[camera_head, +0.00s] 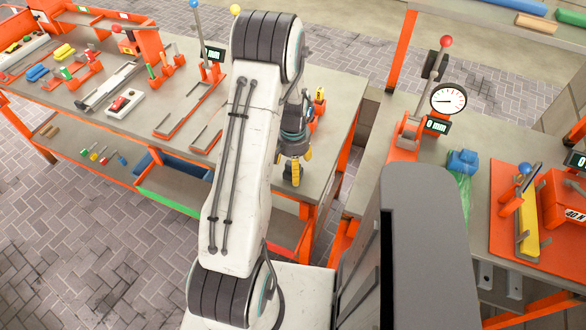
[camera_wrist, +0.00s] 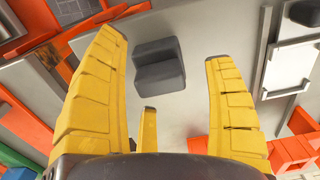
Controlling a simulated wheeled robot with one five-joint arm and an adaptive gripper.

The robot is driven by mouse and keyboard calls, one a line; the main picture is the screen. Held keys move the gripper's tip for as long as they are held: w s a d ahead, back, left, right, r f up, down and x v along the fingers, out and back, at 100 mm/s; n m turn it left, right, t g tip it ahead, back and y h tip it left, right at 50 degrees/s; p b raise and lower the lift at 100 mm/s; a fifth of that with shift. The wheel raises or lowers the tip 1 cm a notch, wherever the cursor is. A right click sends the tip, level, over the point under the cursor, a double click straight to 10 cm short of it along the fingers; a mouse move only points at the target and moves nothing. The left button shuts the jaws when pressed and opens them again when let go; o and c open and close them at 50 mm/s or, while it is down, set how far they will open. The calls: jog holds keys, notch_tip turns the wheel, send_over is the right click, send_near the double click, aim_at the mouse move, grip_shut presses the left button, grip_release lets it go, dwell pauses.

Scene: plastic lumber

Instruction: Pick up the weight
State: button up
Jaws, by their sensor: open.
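A dark grey stepped block (camera_wrist: 158,68), which looks like the weight, lies on the grey tabletop (camera_wrist: 190,115) in the wrist view. My gripper (camera_head: 294,176) hangs above the near right part of the left workbench in the head view, pointing down. Its yellow fingers are spread wide in the wrist view, with nothing between them. The block appears beyond the fingers, between the two large ones, and they do not seem to touch it.
Red-orange fixtures and rails surround the block in the wrist view. The left bench (camera_head: 345,95) holds tools and coloured parts. The right bench holds a dial gauge (camera_head: 448,99), a blue part (camera_head: 462,162) and a red-orange plate (camera_head: 510,245). A gap separates the benches.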

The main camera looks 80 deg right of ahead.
jog(key=shift+f, duration=0.45)
grip_shut()
dwell(0.6)
